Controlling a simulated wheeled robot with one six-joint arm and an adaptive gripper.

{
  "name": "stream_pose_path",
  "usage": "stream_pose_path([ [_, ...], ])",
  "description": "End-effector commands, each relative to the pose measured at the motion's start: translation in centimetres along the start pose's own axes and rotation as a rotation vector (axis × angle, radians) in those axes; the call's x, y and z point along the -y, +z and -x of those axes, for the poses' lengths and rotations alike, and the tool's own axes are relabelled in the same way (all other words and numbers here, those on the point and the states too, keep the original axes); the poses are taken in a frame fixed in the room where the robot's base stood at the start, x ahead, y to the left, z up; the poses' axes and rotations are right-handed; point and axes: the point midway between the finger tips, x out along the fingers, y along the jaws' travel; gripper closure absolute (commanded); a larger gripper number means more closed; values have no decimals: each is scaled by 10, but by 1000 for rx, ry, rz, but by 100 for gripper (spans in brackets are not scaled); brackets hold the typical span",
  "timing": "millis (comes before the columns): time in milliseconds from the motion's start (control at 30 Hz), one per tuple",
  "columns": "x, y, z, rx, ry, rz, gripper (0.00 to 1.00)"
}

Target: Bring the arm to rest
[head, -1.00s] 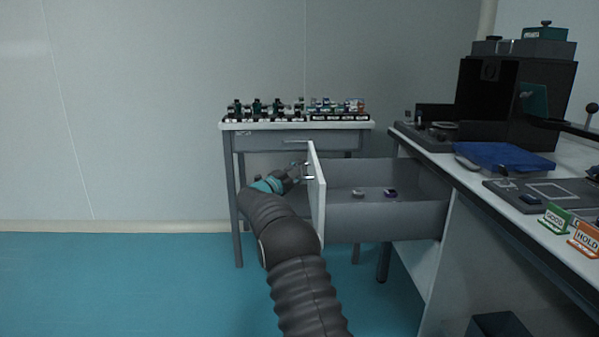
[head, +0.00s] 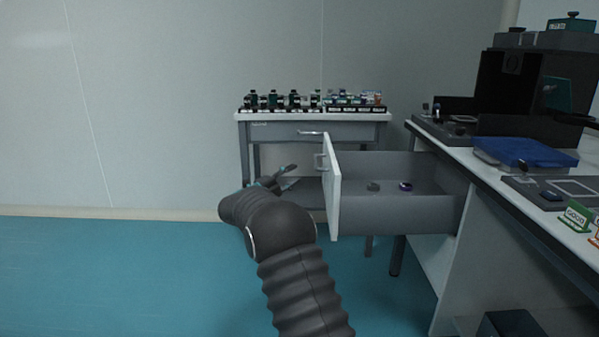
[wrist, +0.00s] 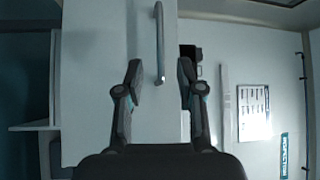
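My gripper (head: 275,178) is to the left of the open drawer's white front (head: 333,190), apart from the drawer handle (head: 320,162). In the wrist view my gripper (wrist: 160,72) has its two fingers spread wide and is empty. The handle (wrist: 159,42) appears ahead, in line with the gap between the fingers, with the pale drawer front (wrist: 95,60) behind it. My dark ribbed arm is bent and reaches out low over the floor. The drawer (head: 390,212) is pulled out from the right-hand table and holds a grey item (head: 373,186) and a purple-and-white item (head: 405,186).
The right-hand table (head: 440,158) carries a black instrument (head: 505,95), a blue tray (head: 525,151) and a green sign (head: 576,216). A small table (head: 250,119) with rows of small parts stands behind the drawer. The teal floor (head: 110,280) at left is clear.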

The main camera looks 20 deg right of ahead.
Motion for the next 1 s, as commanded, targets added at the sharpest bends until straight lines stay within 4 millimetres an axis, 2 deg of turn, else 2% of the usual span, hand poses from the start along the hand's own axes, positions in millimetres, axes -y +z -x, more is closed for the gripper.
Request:
stream_pose_path([
  [133,0,0,6,0,0,1,63],
  [467,0,0,6,1,0,8,63],
  [533,-3,7,7,30,12,22,63],
  [667,-11,38,11,177,35,77,63],
  [767,-36,74,26,369,54,183,63],
  [800,-51,87,36,453,63,236,63],
  [900,-72,109,66,659,75,359,63],
  [1000,-82,117,99,858,79,476,63],
])
